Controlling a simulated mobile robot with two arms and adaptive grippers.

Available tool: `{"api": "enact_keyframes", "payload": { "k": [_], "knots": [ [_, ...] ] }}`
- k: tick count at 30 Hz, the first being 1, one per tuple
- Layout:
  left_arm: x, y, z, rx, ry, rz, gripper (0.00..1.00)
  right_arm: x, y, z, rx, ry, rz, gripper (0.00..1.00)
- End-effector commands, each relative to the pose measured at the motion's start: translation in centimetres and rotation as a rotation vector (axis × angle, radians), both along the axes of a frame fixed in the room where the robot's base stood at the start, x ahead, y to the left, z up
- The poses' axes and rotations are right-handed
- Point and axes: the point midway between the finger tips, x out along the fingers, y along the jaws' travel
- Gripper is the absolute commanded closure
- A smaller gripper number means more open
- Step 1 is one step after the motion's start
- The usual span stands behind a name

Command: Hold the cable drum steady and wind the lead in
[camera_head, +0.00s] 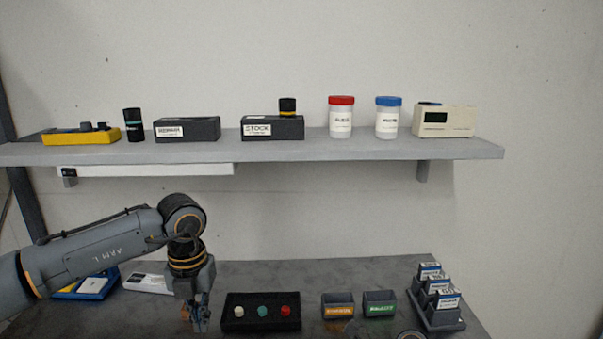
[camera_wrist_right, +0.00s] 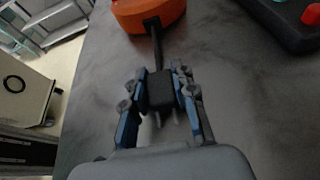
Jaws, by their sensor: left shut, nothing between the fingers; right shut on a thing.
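An orange round body, which looks like the cable drum (camera_wrist_right: 147,12), shows at the top of the right wrist view, cut off by the frame edge. A straight dark strip, seemingly the lead (camera_wrist_right: 156,42), runs from it to a black block (camera_wrist_right: 160,98). My right gripper (camera_wrist_right: 160,84) is shut on this black block, with a finger on each side. In the head view my left gripper (camera_head: 198,318) points down over the bench, shut and empty, left of the black tray. I cannot clearly make out the drum in the head view.
The black tray (camera_head: 260,325) with white, teal and red knobs lies on the grey bench (camera_head: 310,275). Two small labelled bins (camera_head: 338,308) and a card rack (camera_head: 440,318) stand to its right. A loaded shelf (camera_head: 350,150) hangs above.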

Motion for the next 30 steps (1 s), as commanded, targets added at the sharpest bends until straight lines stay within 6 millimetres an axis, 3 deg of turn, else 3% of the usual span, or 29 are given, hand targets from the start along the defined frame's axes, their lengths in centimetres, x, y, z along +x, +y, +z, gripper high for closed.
{"api": "enact_keyframes", "payload": {
  "k": [15, 30],
  "knots": [
    [0.0, 0.0, -5.8, -0.001, 0.001, 0.002, 1.00, 0.0, 0.0, 0.1, 0.001, -0.001, -0.001, 1.00],
    [0.0, 0.0, -6.4, 0.000, 0.000, 0.002, 1.00, 0.0, 0.0, 0.0, 0.001, -0.001, -0.001, 1.00]
  ]
}}
